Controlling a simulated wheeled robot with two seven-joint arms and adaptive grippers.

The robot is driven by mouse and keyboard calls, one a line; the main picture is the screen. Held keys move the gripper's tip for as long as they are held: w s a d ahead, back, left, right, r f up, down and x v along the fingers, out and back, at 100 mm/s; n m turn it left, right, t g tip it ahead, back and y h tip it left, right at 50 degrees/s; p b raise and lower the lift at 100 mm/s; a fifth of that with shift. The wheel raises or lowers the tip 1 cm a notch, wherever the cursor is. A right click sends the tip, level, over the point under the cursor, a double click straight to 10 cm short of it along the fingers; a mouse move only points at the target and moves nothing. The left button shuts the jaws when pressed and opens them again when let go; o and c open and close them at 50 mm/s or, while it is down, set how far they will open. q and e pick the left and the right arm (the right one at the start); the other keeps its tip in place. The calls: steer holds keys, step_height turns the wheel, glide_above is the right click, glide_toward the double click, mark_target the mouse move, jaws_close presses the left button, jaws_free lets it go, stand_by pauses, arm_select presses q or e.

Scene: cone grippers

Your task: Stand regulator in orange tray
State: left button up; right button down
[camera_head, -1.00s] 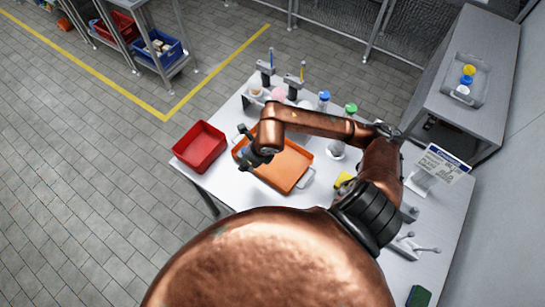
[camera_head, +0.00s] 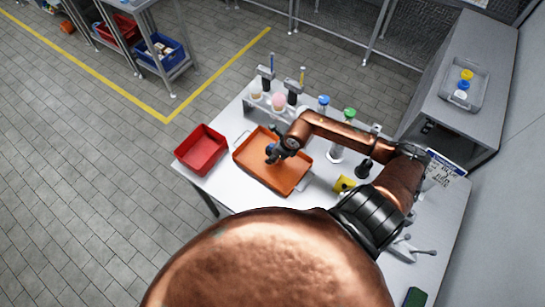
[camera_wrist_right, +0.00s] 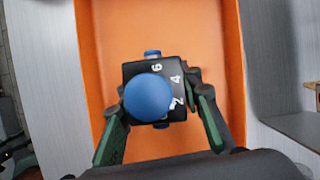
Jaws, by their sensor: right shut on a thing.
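The regulator (camera_wrist_right: 137,74) is a black block with white numbers and a large round blue knob facing the wrist camera, with smaller blue ends at two sides. My right gripper (camera_wrist_right: 158,88) is shut on it, one finger on each side. The tray floor also shows in the right wrist view (camera_wrist_right: 205,35). I cannot tell whether the regulator touches the floor. My left gripper is not in view.
A red bin (camera_head: 202,150) stands left of the tray. A rack with flasks (camera_head: 278,101) stands behind it, with blue-capped (camera_head: 323,103) and green-capped (camera_head: 349,114) bottles to the right. A yellow object (camera_head: 344,184) lies right of the tray. The tray is otherwise empty.

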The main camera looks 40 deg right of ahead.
steer(key=shift+f, duration=0.8)
steer(key=c, duration=1.4)
jaws_free()
steer(key=shift+f, duration=0.1)
steer(key=v, duration=1.2)
